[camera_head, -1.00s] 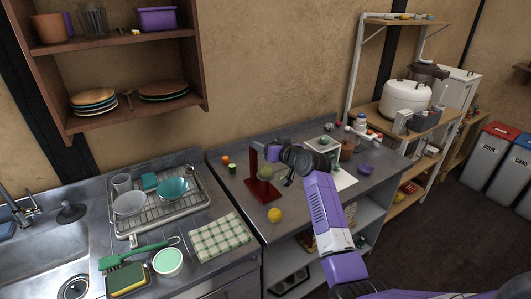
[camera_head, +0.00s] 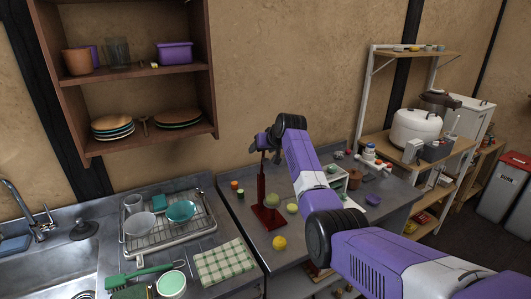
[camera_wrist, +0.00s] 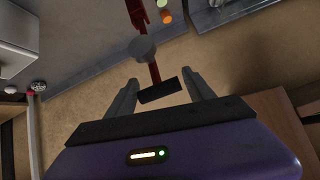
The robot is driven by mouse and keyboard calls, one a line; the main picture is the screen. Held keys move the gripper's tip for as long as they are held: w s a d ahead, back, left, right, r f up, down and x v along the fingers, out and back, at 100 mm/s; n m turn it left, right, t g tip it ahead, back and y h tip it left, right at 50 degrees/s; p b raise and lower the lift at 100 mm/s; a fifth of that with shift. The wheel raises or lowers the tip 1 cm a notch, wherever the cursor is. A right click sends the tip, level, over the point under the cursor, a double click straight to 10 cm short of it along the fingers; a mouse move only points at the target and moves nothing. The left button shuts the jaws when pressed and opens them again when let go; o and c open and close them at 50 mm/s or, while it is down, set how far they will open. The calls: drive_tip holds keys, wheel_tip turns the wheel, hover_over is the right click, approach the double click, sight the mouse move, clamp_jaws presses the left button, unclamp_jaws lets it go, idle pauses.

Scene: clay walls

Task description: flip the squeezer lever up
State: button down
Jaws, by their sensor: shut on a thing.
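The squeezer is a red stand whose base (camera_head: 268,217) rests on the metal counter. Its lever shows in the wrist view as a red bar ending in a dark handle (camera_wrist: 160,92), with a grey round press part (camera_wrist: 142,48) on it. My gripper (camera_head: 264,143) is above the squeezer in the head view, and the lever appears to point up towards it. In the wrist view my gripper (camera_wrist: 160,94) has its fingers on either side of the dark handle, shut on it. My wrist hides part of the lever's top in the head view.
A yellow fruit (camera_head: 279,242) and a greenish fruit (camera_head: 292,208) lie near the squeezer. A dish rack (camera_head: 165,238) with bowls stands on the left. A wooden wall shelf (camera_head: 150,73) hangs at upper left, left of my gripper.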

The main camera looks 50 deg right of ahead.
drive_tip(key=shift+w+d+f+g+y, duration=0.1)
drive_tip(key=shift+w+f+g+y, duration=0.15)
drive_tip(key=shift+w+g, duration=0.35)
drive_tip(key=shift+w, duration=0.1)
drive_tip(key=shift+w+d, duration=0.1)
drive_tip(key=shift+f, duration=0.2)
idle(0.9)
drive_tip(key=shift+c, duration=2)
unclamp_jaws()
drive_tip(key=shift+w, duration=0.1)
drive_tip(key=shift+d+r, duration=0.1)
drive_tip(key=shift+r, duration=0.1)
drive_tip(key=shift+r, duration=0.1)
drive_tip(key=shift+s+r, duration=0.3)
drive_tip(key=shift+r, duration=0.05)
drive_tip(key=shift+b+v, duration=0.65)
drive_tip(key=shift+v, duration=2.75)
